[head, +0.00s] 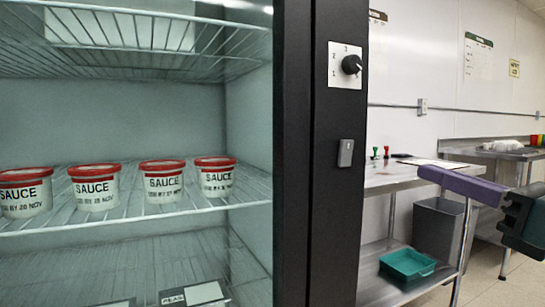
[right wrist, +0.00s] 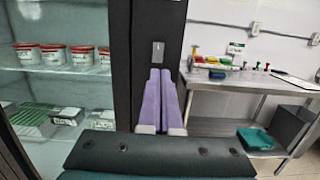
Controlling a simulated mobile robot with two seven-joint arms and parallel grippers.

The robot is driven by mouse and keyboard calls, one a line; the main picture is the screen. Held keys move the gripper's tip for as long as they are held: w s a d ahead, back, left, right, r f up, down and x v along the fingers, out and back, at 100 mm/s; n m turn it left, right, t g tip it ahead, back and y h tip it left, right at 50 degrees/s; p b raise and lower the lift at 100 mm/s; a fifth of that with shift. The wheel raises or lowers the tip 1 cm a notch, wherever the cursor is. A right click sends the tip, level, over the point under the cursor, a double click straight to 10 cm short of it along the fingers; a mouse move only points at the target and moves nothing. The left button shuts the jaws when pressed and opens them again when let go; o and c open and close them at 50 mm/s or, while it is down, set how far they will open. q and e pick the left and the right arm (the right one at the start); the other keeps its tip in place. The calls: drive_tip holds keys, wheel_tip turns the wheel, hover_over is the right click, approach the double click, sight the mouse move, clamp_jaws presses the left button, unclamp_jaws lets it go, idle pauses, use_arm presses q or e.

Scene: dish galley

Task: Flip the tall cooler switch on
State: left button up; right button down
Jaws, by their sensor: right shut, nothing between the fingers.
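The tall cooler (head: 335,220) has a black frame beside a glass front. A small grey switch (head: 345,153) sits on its front post, below a dial. The switch also shows in the right wrist view (right wrist: 157,52), just above the fingertips in the picture. My right gripper (head: 424,173) comes in from the right with purple fingers, apart from the switch in the head view. In the right wrist view its fingers (right wrist: 160,72) lie side by side, shut and empty, pointing toward the post. Whether the switch is on or off I cannot tell. My left gripper is not in view.
A black dial (head: 351,65) on a white numbered plate is above the switch. Sauce tubs (head: 95,188) stand on a wire shelf inside the cooler. A steel table (head: 385,178) with a teal tray (head: 407,263) on its lower shelf stands to the right.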

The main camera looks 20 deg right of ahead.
drive_tip(key=p, duration=0.2)
approach(348, 145)
drive_tip(key=w, duration=0.4)
drive_tip(key=w+r, duration=0.1)
drive_tip(key=w, duration=0.1)
drive_tip(key=shift+w+a, duration=0.2)
drive_tip(key=shift+w, duration=0.2)
